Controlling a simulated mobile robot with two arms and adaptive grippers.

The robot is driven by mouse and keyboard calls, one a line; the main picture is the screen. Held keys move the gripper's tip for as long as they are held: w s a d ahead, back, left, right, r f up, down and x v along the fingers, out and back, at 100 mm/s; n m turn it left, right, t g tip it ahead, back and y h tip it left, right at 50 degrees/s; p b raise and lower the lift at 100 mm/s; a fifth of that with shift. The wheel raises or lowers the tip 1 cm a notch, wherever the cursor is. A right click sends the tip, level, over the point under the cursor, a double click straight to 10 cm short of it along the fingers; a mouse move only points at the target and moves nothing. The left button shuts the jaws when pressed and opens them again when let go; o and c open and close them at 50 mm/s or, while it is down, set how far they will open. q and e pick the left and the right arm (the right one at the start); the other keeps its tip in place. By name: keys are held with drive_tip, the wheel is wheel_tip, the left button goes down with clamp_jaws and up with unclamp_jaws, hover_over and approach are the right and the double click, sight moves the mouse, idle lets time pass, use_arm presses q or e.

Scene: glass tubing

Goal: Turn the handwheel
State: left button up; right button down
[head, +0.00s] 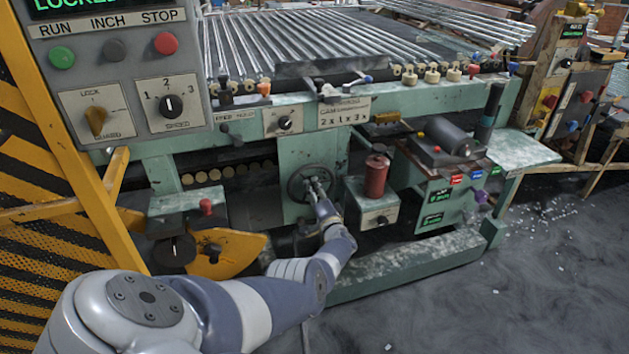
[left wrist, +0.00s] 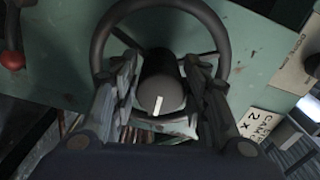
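The handwheel (head: 299,186) is a dark ring on the front of the green machine, low in the middle of the head view. In the left wrist view its dark rim (left wrist: 160,4) arcs across the top, and its round dark hub (left wrist: 160,88) with a white mark sits in the middle. My left gripper (head: 318,186) is at the wheel and covers part of it. In the left wrist view its two fingers (left wrist: 162,75) stand on either side of the hub, close to it. I cannot tell whether they touch it. My right gripper is not in view.
A control box (head: 120,70) on a yellow guard frame stands at the left. A box with a red cylinder (head: 375,176) is just right of the wheel, and a yellow bracket (head: 232,252) is low on its left. Glass tubes (head: 290,40) lie on top.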

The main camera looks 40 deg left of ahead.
use_arm(q)
drive_tip(key=shift+o, duration=0.2)
drive_tip(key=shift+d, duration=0.2)
drive_tip(key=shift+s+d, duration=0.2)
drive_tip(key=shift+d, duration=0.25)
drive_tip(key=v, duration=0.6)
drive_tip(key=shift+s, duration=0.2)
drive_tip(key=shift+d+f, duration=0.1)
drive_tip(key=shift+d, duration=0.05)
